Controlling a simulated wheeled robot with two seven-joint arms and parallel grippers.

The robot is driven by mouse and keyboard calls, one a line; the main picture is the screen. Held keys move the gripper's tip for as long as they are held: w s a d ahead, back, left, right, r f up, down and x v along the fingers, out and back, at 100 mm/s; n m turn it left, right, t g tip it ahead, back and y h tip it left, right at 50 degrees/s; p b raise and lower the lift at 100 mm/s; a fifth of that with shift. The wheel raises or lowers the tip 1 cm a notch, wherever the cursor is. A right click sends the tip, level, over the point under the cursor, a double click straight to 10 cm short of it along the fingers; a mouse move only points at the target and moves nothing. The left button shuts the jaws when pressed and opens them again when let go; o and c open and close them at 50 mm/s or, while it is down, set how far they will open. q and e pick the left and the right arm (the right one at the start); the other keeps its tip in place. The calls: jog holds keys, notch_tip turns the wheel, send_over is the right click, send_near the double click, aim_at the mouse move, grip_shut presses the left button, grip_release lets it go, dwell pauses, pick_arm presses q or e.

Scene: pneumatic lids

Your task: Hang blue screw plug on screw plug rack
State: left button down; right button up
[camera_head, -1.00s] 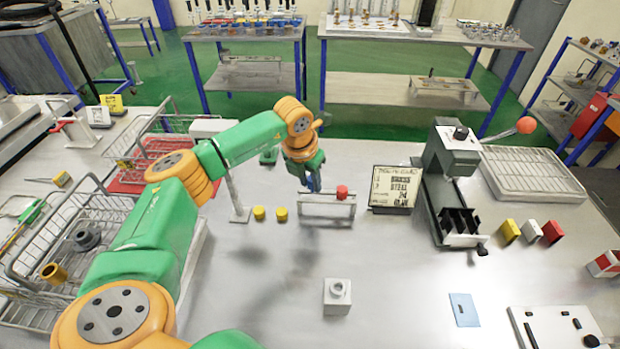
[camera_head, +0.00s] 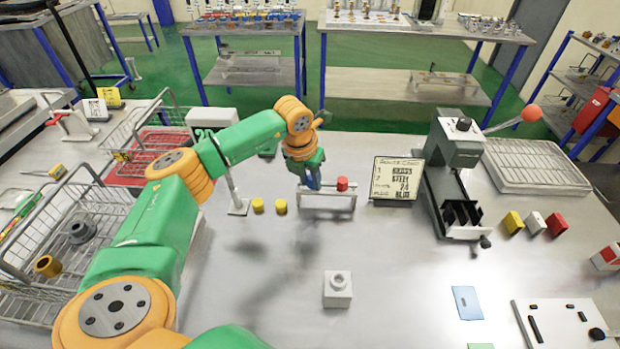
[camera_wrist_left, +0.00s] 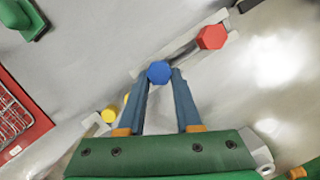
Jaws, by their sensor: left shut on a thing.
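The screw plug rack (camera_head: 328,209) is a low, light bar frame standing on the table, left of the sign. A red screw plug (camera_head: 342,184) sits at its right part; it also shows in the left wrist view (camera_wrist_left: 211,37). My left gripper (camera_head: 313,185) is at the left part of the rack, pointing down. In the left wrist view its two blue fingertips (camera_wrist_left: 159,82) are shut on the blue screw plug (camera_wrist_left: 159,71). The plug is at the rack's near end in that view. I cannot tell whether it touches the rack. My right gripper is out of view.
Two yellow plugs (camera_head: 268,205) stand left of the rack. A lettered sign (camera_head: 397,180) and a dark green machine (camera_head: 452,180) stand to its right. A white block (camera_head: 337,289) is in front; the table around it is clear. Wire baskets (camera_head: 75,230) are at left.

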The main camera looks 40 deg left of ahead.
pick_arm(q)
jog(key=shift+f+b, duration=0.3)
jog(key=shift+f, duration=0.05)
dwell(0.3)
jog(key=shift+c, duration=0.6)
grip_release()
jog(key=shift+r, duration=0.1)
notch_tip(320, 180, up, 7)
jog(key=p, duration=0.6)
dwell(0.5)
